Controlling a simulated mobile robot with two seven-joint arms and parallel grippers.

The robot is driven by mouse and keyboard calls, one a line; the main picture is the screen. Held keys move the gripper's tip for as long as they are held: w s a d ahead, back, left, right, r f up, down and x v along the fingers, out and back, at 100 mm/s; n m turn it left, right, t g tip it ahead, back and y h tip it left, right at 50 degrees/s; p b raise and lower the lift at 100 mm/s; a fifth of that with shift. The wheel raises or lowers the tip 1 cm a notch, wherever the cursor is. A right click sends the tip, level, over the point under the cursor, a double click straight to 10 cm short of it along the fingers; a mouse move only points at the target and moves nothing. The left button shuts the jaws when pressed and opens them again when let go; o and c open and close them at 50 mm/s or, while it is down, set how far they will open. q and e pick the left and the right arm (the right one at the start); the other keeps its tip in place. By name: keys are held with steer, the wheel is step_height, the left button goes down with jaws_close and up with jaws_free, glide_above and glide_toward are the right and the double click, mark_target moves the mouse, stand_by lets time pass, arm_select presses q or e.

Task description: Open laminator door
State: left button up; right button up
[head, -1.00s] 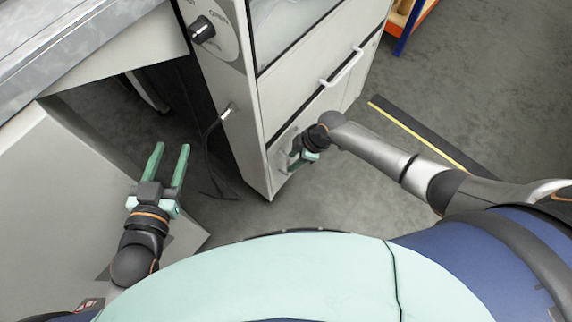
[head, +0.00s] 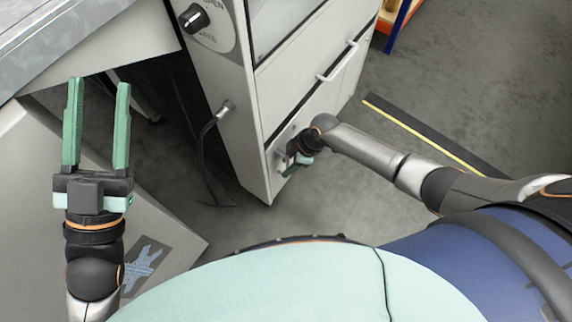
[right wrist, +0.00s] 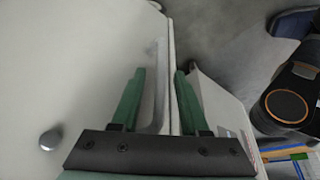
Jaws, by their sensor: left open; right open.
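The laminator is a pale grey cabinet (head: 225,130) in the upper middle of the head view, with a dark knob and a window. Its front door panel (head: 300,90) bears a white bar handle (head: 340,62). My right gripper (head: 288,165) is open at the lower front of the cabinet, well below that handle; its fingers are partly hidden by the wrist. My left gripper (head: 98,83) is open and empty, left of the cabinet.
A metal-topped table (head: 50,40) is at the upper left, with a pale grey panel (head: 40,150) below it. A black cable (head: 203,150) hangs from the cabinet's side. A black and yellow floor strip (head: 430,135) lies right of the cabinet, with clear floor around it.

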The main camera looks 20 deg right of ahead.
steer(key=shift+f, duration=0.1)
stand_by(0.3)
jaws_close()
stand_by(1.3)
